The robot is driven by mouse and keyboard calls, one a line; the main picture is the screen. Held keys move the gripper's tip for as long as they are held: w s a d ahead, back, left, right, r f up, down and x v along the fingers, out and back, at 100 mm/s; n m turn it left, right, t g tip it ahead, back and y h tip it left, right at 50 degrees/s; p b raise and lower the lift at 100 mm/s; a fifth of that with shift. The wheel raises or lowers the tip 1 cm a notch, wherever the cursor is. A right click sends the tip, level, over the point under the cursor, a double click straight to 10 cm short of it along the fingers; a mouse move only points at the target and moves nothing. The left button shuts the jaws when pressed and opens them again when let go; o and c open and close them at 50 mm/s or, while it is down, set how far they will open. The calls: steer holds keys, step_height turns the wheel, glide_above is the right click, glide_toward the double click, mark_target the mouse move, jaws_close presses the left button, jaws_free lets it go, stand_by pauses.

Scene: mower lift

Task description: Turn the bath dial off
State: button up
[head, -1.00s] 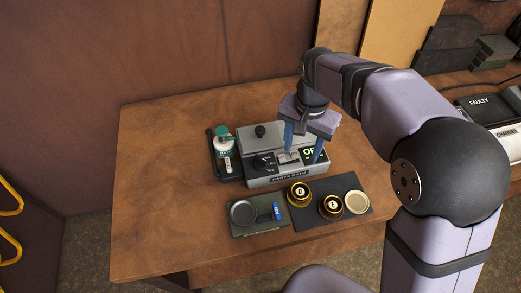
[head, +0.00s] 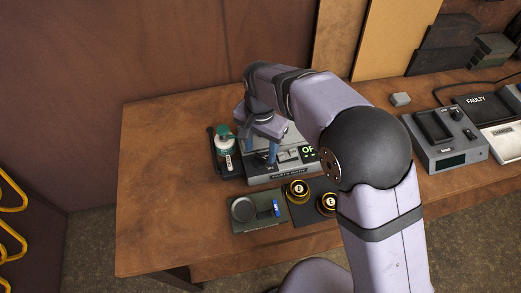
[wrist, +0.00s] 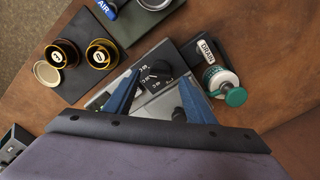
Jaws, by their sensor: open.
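The bath is a grey box (head: 285,179) with a "PARTS WASH" label on its front. Its black dial (wrist: 157,72) with white markings shows in the wrist view on the panel; in the head view my gripper hides it. A display (head: 308,153) on the bath shows green letters "OF", its right part covered by my arm. My gripper (head: 261,153) is open, its blue fingers pointing down over the left part of the bath. In the wrist view, the fingertips (wrist: 160,77) appear on either side of the dial; I cannot tell whether they touch it.
A charger unit (head: 445,139) stands right. The table's left side is clear.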

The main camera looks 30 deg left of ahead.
mark_target(261, 159)
steer(key=shift+f+p, duration=0.3)
steer(key=shift+f, duration=0.95)
steer(key=c, duration=1)
steer(key=shift+c, duration=0.2)
